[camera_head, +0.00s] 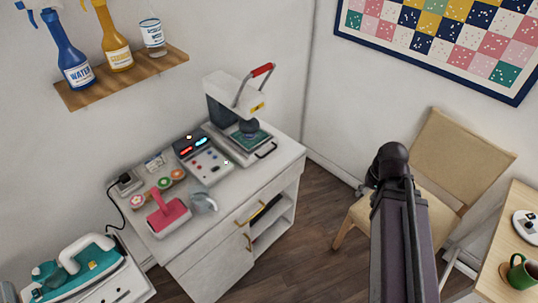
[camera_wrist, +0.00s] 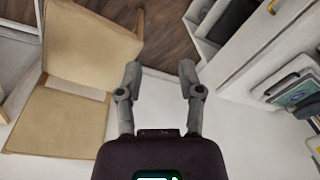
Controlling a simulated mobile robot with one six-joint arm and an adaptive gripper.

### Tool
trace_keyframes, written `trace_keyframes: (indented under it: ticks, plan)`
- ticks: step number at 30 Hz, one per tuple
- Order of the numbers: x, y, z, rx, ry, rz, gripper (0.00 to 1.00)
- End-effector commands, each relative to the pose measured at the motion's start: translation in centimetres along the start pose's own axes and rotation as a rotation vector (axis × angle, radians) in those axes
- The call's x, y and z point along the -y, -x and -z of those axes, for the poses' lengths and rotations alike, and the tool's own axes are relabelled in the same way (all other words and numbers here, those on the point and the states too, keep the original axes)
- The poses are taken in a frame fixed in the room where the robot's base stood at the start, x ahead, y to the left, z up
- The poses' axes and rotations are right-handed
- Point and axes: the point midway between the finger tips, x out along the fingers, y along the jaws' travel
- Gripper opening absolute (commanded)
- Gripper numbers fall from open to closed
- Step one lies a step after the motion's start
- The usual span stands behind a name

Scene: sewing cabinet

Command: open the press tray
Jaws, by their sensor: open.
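The white press (camera_head: 228,97) stands at the back of the white cabinet top, with a red-gripped lever (camera_head: 262,70) above it. Its press tray (camera_head: 238,152) sits low under the head, carries a green patterned piece, and has a black handle (camera_head: 267,150) at the front. I cannot tell how far the tray is out. In the wrist view, part of the press tray (camera_wrist: 302,91) shows at the right edge. My gripper (camera_wrist: 160,75) is open and empty, pointing over the floor and wall, well left of the tray there. In the head view only my arm shows; the gripper is hidden.
The white cabinet (camera_head: 230,240) has brass handles and open shelves. A control box (camera_head: 203,158), a pink tool (camera_head: 168,213) and thread spools share its top. A beige chair (camera_head: 450,155) stands to the right. A teal iron (camera_head: 72,262) is at lower left. Floor between cabinet and chair is clear.

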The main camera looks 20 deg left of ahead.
Motion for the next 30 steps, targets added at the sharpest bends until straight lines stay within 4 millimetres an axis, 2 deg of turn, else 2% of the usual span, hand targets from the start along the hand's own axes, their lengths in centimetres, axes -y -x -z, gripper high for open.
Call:
trace_keyframes:
  ticks: [1, 12, 21, 30]
  plan:
    - [0.7, -1.6, 0.6, -0.014, 0.0, 0.03, 0.48]
    - [7.7, -7.3, 5.0, -0.143, -0.038, 0.324, 0.48]
    - [13.2, -10.6, 8.3, -0.228, -0.102, 0.572, 0.48]
    - [18.0, -13.0, 11.3, -0.287, -0.198, 0.818, 0.48]
